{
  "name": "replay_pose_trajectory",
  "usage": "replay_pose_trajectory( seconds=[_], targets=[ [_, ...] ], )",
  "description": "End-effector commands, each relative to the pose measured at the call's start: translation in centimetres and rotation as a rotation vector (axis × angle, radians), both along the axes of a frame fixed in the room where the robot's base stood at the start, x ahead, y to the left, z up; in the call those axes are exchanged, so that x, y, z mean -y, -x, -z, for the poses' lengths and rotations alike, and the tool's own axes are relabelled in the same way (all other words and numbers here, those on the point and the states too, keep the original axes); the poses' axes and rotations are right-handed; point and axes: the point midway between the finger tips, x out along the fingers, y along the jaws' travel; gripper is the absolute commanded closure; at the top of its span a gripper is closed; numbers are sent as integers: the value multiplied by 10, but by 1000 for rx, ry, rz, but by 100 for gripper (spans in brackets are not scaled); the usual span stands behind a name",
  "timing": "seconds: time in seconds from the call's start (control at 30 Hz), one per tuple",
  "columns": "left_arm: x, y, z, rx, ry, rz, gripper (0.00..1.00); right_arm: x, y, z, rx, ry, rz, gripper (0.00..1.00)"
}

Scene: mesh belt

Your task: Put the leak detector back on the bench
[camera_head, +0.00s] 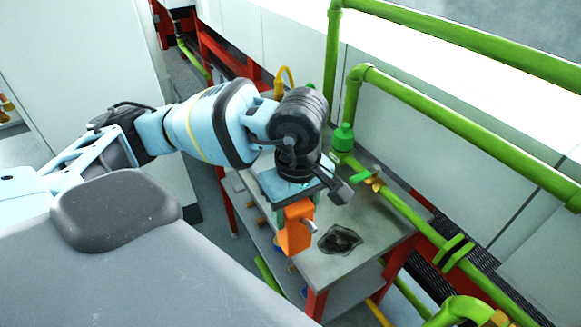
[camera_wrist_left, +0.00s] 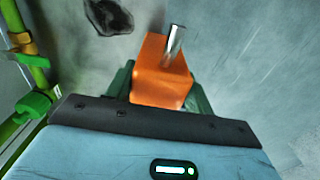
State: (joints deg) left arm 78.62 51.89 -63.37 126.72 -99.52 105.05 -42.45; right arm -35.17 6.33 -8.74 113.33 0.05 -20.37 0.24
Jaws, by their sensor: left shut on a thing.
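The leak detector is an orange box (camera_head: 296,229) with a short silver stub on its side. My left gripper (camera_head: 290,205) is shut on it at the near end of the bench (camera_head: 375,245). In the left wrist view the orange detector (camera_wrist_left: 160,75) sits between the green fingers (camera_wrist_left: 160,90), its silver stub pointing up and right. I cannot tell whether its underside touches the bench top. The bench has a grey top and red legs. My right gripper is not in view.
A dark, crumpled patch (camera_head: 339,240) lies on the bench beside the detector. Green pipes (camera_head: 440,125) with a valve (camera_head: 343,137) run along the wall behind the bench. A lower shelf (camera_head: 350,292) shows under the top. The bench's right part is clear.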

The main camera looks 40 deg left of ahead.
Motion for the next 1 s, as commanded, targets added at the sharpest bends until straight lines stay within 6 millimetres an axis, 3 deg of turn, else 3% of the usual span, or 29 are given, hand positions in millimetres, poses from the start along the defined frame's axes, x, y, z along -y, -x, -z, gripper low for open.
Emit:
replay_pose_trajectory(
  seconds=[0.2, 0.5, 1.0],
  targets=[
    [-26, -46, 2, 5, 0, -7, 95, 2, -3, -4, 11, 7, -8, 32],
    [-55, -97, 9, 5, 0, -4, 95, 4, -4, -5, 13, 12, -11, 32],
    [-66, -118, 11, 3, 0, 0, 95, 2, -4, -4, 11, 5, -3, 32]
  ],
)
